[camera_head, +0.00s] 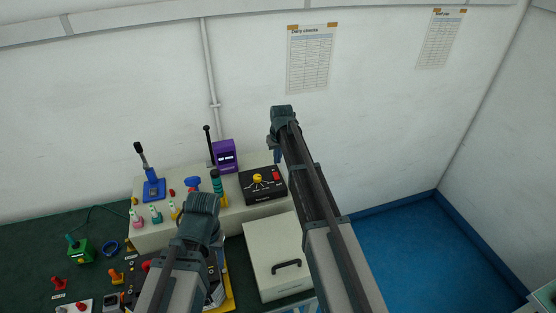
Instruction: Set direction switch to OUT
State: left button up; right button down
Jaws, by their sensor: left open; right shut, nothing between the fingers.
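No OUT marking is readable, so I cannot tell which control is the direction switch. A black control box (251,190) with a yellow knob (257,179) and a red part sits at the right end of the pale console (150,238). A blue lever unit (154,188) with a dark upright handle stands at the console's left end. My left gripper (216,243) is open, mostly hidden by its wrist, in front of the console's middle. My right gripper (277,156) is shut and empty, partly hidden by its arm, near the console's back right.
A purple unit (225,156) and a black stick stand at the console's back. Several coloured knobs line its top. A pale box (270,240) with a dark handle lies to the right. A green box (80,252) stands on the dark bench at left. Blue floor (415,255) is clear at right.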

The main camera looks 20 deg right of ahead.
aim_at(276, 173)
jog(key=b+x, duration=0.6)
jog(key=x, duration=0.1)
jog(key=shift+f, duration=0.35)
jog(key=shift+r, duration=0.1)
